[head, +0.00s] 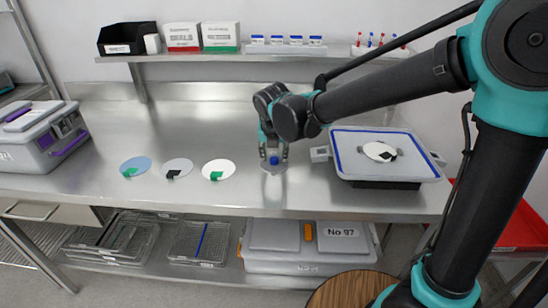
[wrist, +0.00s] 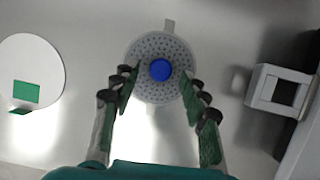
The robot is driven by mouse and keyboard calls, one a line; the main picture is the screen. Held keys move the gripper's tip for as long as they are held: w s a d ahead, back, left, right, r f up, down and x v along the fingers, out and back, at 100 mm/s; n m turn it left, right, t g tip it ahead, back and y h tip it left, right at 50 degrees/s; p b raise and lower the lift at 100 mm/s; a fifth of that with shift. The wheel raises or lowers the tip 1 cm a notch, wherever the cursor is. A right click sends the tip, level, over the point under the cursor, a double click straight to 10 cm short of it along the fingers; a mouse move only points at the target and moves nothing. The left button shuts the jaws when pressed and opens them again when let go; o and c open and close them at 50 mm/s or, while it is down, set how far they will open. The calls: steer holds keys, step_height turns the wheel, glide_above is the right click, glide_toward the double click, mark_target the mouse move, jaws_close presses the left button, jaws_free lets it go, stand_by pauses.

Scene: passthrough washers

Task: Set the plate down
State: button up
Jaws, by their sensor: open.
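A round grey perforated plate with a blue knob at its centre (wrist: 160,45) lies flat on the steel counter; in the head view its blue knob (head: 274,160) shows just under my gripper. My gripper (head: 273,154) points down over this plate. In the wrist view its two green-padded fingers (wrist: 160,95) are spread apart, with the plate and knob between and beyond their tips. Nothing is held. Whether the fingertips touch the plate I cannot tell. In the head view the fingers partly hide the plate.
Left of my gripper lie a white disc with a green tab (head: 218,168), a white disc with a black tab (head: 178,168) and a blue disc (head: 135,166). At right stands a blue-rimmed tray (head: 345,160) holding a white disc (head: 377,150). A grey case (head: 40,140) stands far left.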

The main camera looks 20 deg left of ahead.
steer(key=v, duration=1)
steer(key=shift+s+r, duration=0.2)
steer(key=shift+r, duration=0.15)
